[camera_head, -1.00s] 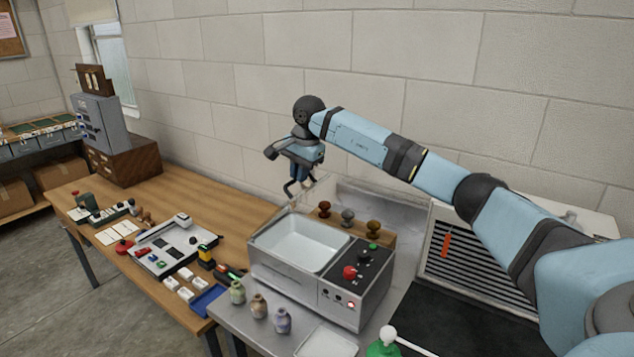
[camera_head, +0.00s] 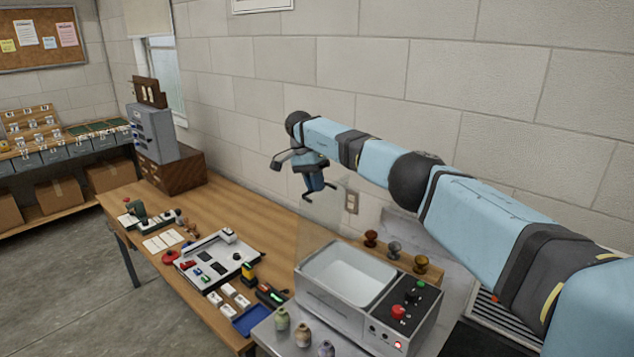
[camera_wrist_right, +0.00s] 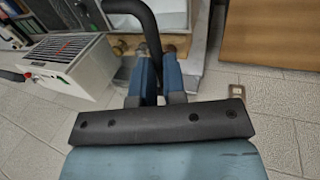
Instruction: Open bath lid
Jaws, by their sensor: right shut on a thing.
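The bath (camera_head: 335,315) is a grey metal box on the bench with a pale open basin (camera_head: 350,275) and a black control panel with red and green knobs. A faint clear panel, which looks like the bath lid (camera_head: 335,208), stands raised at the basin's back left. Its edges are hard to make out. My right gripper (camera_head: 314,194) is above the back left of the bath, fingers pointing down and closed at the lid's upper edge. In the right wrist view its blue fingers (camera_wrist_right: 152,62) are close together; the grip itself is unclear. My left gripper is out of view.
Three knobbed stamps (camera_head: 395,252) stand behind the bath, and small jars (camera_head: 303,334) stand in front. A wooden table (camera_head: 215,215) on the left holds a grey device (camera_head: 218,262) and small items. The block wall is close behind my right arm.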

